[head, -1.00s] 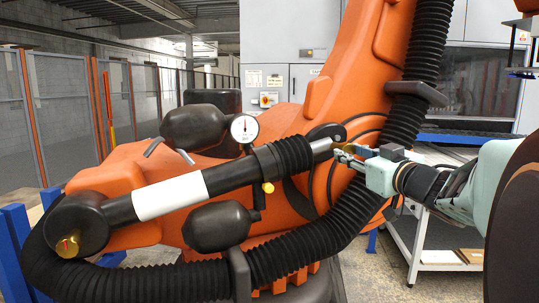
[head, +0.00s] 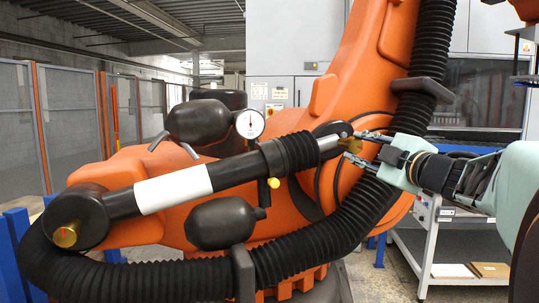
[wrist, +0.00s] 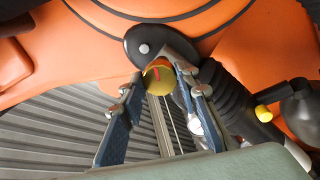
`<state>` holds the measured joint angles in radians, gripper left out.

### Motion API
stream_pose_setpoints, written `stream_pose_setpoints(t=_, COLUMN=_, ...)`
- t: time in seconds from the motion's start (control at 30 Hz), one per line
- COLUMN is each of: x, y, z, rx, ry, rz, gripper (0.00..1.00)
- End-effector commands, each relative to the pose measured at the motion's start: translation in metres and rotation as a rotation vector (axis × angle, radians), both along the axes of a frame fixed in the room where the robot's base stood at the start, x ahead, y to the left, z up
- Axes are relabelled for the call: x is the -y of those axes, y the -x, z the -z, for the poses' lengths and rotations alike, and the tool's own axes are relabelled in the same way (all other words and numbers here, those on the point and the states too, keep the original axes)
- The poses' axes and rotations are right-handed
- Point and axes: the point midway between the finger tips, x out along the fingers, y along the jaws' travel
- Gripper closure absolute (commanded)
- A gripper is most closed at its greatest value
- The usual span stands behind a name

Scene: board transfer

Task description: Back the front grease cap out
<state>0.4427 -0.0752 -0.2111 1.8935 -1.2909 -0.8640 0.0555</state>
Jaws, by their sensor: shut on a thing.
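The front grease cap (wrist: 159,78) is a brass cylinder with a red line on its face, at the eye of the rod end (head: 328,143). A second brass cap (head: 66,236) with a red mark sits at the cylinder's lower left end.
A black cylinder with a white band (head: 173,188), a pressure gauge (head: 250,123) and dark accumulators (head: 221,223) lie left of my gripper. A ribbed black hose (head: 345,225) curves below. The orange robot arm (head: 345,70) rises behind. A white cart (head: 455,250) stands at right.

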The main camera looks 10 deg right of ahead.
Motion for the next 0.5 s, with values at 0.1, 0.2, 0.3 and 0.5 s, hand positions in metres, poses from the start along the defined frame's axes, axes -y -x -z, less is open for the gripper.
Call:
stream_pose_setpoints(t=0.1, x=-0.0005, y=-0.0004, z=0.0030, rx=0.023, ry=0.108, rz=-0.002, gripper=0.95)
stream_pose_setpoints(t=0.2, x=-0.0003, y=-0.0005, z=0.0028, rx=0.041, ry=0.201, rz=-0.001, gripper=0.95)
stream_pose_setpoints(t=0.3, x=0.0003, y=-0.0004, z=0.0028, rx=0.059, ry=0.295, rz=0.000, gripper=0.95)
stream_pose_setpoints(t=0.5, x=0.0002, y=-0.0006, z=0.0028, rx=0.095, ry=0.482, rz=-0.002, gripper=0.95)
